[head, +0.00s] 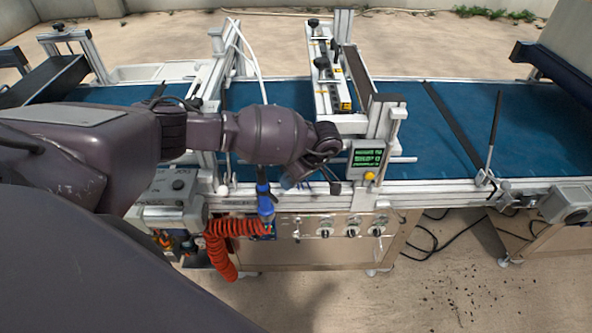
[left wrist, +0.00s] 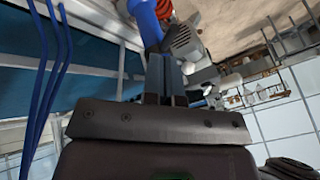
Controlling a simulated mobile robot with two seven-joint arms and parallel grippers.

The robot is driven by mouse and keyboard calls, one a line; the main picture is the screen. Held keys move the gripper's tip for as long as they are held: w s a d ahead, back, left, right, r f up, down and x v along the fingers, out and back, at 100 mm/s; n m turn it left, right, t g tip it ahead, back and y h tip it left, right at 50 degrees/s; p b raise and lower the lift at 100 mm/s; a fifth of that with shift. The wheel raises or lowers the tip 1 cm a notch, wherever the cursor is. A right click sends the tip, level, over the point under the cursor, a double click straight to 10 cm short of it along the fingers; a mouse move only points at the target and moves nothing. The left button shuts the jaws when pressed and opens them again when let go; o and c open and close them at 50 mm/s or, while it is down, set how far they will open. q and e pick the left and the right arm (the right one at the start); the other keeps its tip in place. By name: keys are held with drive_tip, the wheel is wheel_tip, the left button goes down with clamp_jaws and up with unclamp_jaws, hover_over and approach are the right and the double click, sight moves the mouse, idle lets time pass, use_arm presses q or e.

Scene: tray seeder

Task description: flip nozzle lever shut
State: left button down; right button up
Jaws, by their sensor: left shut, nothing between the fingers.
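In the head view this blue tool (head: 265,200) hangs upright beside the gripper with a red coiled hose (head: 221,255). I cannot tell whether the fingers touch it. The nozzle bar (head: 327,80) with black knobs crosses the belt behind the gripper. I cannot make out which part is the nozzle lever or how it stands. My right gripper is not in view.
The blue conveyor belt (head: 455,125) runs across the scene. A small green-lit display (head: 367,158) stands right of the gripper. A panel with several black dials (head: 325,232) is below. A tilted rod (head: 493,135) stands farther right.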

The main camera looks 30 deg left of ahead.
sight(272, 197)
use_arm(q)
drive_tip(key=x, duration=0.3)
drive_tip(key=shift+s+a+f, duration=0.1)
drive_tip(key=shift+f, duration=0.2)
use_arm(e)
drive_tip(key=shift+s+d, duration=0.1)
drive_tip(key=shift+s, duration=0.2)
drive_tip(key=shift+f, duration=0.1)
